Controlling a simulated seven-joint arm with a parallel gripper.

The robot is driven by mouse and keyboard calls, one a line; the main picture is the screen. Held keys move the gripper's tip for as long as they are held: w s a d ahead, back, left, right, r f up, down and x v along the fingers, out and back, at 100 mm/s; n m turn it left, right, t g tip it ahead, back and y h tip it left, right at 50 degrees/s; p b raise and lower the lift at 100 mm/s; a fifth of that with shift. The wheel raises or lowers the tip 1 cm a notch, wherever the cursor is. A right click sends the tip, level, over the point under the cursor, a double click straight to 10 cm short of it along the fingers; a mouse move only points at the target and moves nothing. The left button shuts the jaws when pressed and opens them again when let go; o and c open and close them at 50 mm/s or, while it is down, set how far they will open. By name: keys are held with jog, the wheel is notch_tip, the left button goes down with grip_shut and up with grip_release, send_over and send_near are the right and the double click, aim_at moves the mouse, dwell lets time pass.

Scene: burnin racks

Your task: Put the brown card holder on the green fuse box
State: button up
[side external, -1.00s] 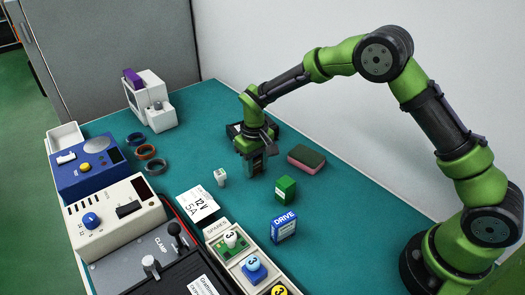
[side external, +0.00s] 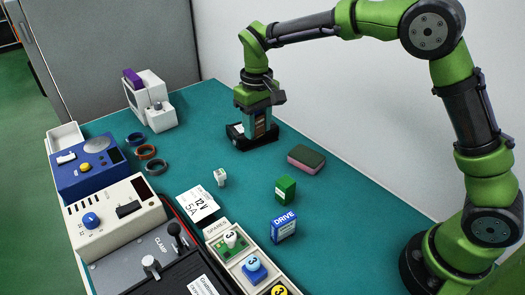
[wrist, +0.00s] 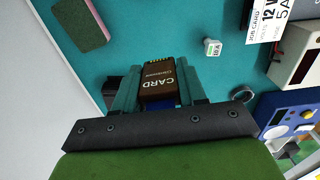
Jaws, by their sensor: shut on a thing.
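My gripper (side external: 260,136) is shut on the brown card holder (wrist: 160,80), which has "CARD" lettering and sits between the two fingertips in the wrist view. In the side view the holder (side external: 260,121) shows only as a narrow strip between the fingers. It appears lifted off the table, in front of a black tray. The green fuse box (side external: 285,188), a small upright box with a pale label, stands on the teal table, nearer the camera and right of my gripper. Its top looks bare. I do not make it out in the wrist view.
A green and pink sponge (side external: 306,158) lies behind the fuse box. A blue "DRIVE" box (side external: 284,227) stands in front of it, and a small white block (side external: 220,177) to its left. The black tray (side external: 237,140) is behind my gripper. Instruments line the left edge.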

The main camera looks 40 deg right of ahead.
jog(key=s+d+r, duration=0.2)
jog(key=s+r, duration=0.1)
jog(key=s, duration=1)
jog(key=s+d+f, duration=0.1)
jog(key=s+f, duration=0.2)
jog(key=s, duration=0.3)
jog(key=s+d+f, duration=0.2)
jog(key=s+f, duration=0.1)
jog(key=s, duration=0.4)
send_over(286, 181)
jog(key=shift+s+d+f, duration=0.1)
jog(key=shift+s+f, duration=0.3)
jog(key=shift+f, duration=0.05)
jog(key=f, duration=0.2)
jog(key=shift+w+f, duration=0.35)
jog(key=shift+f, duration=0.45)
